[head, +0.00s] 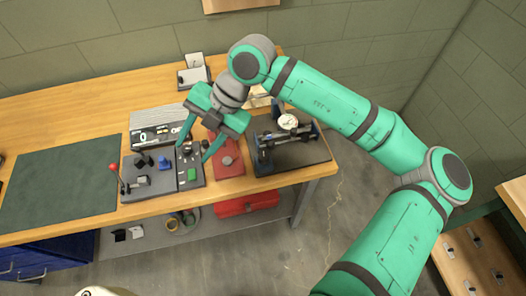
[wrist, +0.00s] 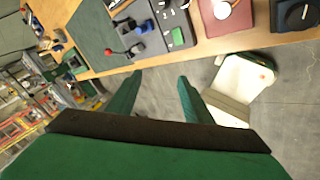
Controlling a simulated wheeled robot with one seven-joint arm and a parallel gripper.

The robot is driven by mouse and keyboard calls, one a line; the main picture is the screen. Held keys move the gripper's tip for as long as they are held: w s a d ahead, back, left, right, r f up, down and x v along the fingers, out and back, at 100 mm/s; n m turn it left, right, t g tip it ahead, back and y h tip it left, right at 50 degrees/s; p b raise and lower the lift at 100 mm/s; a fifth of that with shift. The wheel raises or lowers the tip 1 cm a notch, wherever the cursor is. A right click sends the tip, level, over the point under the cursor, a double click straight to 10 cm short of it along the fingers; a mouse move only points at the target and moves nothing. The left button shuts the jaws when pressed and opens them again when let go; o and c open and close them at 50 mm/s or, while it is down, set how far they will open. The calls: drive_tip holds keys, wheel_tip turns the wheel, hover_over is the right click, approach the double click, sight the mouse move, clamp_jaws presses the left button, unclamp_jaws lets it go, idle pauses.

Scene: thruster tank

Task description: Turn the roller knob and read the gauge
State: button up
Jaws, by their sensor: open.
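A round white dial gauge (head: 288,120) sits on a dark fixture with blue parts (head: 265,140) at the right of the bench; its reading is too small to tell. I cannot tell which part is the roller knob. A round pale knob on a red plate (head: 228,160) lies just left of the fixture, and it also shows in the wrist view (wrist: 222,9). My gripper (head: 195,151) is open and empty, pointing down above the control panel, left of the gauge. Its two green fingers stand apart in the wrist view (wrist: 159,82), with nothing between them.
A control panel (head: 150,187) has a red-tipped lever (head: 114,167), dark and blue knobs, and a green button (head: 191,175). A dark green mat (head: 60,185) lies clear at left. A red box (head: 245,204) is on the shelf below.

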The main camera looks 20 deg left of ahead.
sight(264, 156)
drive_tip(key=w+d+f+m+t+h, duration=0.2)
drive_tip(key=w+d+m+t+h, duration=0.3)
drive_tip(key=w+d, duration=0.65)
drive_tip(key=shift+n+g+h, duration=0.3)
drive_tip(key=shift+n+g, duration=0.1)
drive_tip(key=shift+n, duration=0.3)
drive_tip(key=f, duration=0.3)
drive_tip(key=d+f, duration=0.1)
drive_tip(key=f, duration=0.3)
drive_tip(key=s+f, duration=0.1)
drive_tip(key=f, duration=0.2)
drive_tip(key=shift+d+f, duration=0.15)
drive_tip(key=shift+d, duration=0.2)
drive_tip(key=c, duration=1.1)
